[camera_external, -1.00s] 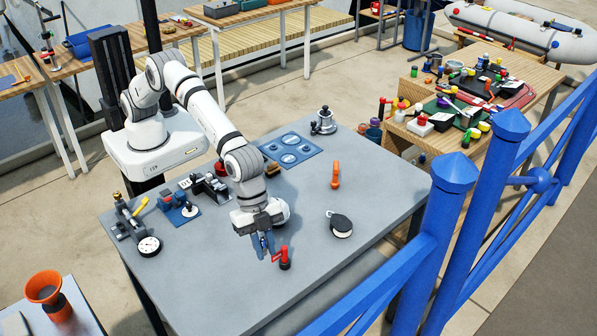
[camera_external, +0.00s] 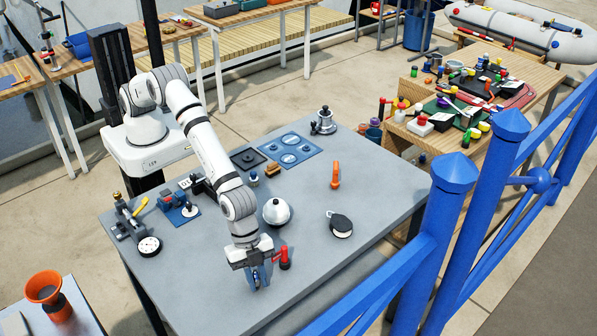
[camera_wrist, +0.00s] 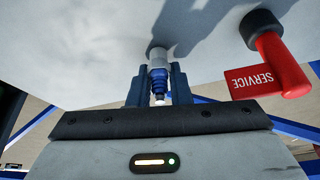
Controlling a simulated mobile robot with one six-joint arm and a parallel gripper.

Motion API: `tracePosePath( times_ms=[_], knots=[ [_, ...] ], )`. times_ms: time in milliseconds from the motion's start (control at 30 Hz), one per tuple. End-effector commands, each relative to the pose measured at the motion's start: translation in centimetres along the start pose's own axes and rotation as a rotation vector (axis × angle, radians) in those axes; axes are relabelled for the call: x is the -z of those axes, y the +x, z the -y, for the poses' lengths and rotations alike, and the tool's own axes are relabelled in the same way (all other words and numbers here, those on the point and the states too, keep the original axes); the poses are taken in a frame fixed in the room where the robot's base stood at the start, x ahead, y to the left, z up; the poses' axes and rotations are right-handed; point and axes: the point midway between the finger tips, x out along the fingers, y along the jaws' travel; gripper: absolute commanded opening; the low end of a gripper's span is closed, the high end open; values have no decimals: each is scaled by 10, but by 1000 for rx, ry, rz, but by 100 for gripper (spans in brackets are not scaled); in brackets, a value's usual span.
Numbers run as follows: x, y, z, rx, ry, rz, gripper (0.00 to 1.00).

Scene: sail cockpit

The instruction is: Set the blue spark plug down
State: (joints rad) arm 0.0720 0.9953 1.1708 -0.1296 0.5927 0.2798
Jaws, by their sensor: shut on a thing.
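The blue spark plug (camera_wrist: 158,72) is between the two blue fingers of my gripper (camera_wrist: 158,88) in the wrist view. It has a pale upper part and a blue lower part, and it points toward the grey tabletop. Its far end appears at or very close to the table surface; I cannot tell whether it touches. In the external view my gripper (camera_external: 259,279) points down low over the front part of the grey table (camera_external: 330,262), and the plug is mostly hidden by the fingers.
A red handle (camera_external: 284,259) marked SERVICE on a black base stands just right of my gripper; it also shows in the wrist view (camera_wrist: 273,70). A silver dome (camera_external: 277,212) is behind it. A black round item (camera_external: 340,224) and an orange tool (camera_external: 336,176) lie farther right.

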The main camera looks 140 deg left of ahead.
Motion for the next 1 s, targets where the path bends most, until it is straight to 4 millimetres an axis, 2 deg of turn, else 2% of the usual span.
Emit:
tracePosePath(
  times_ms=[267,300,533,833,1000],
  knots=[
    [-1,4,0,0,0,-1,0],
    [-1,2,0,0,0,-1,20],
    [-1,2,0,0,0,0,39],
    [0,-1,0,0,0,0,39],
    [1,-17,0,0,0,-2,39]
  ],
)
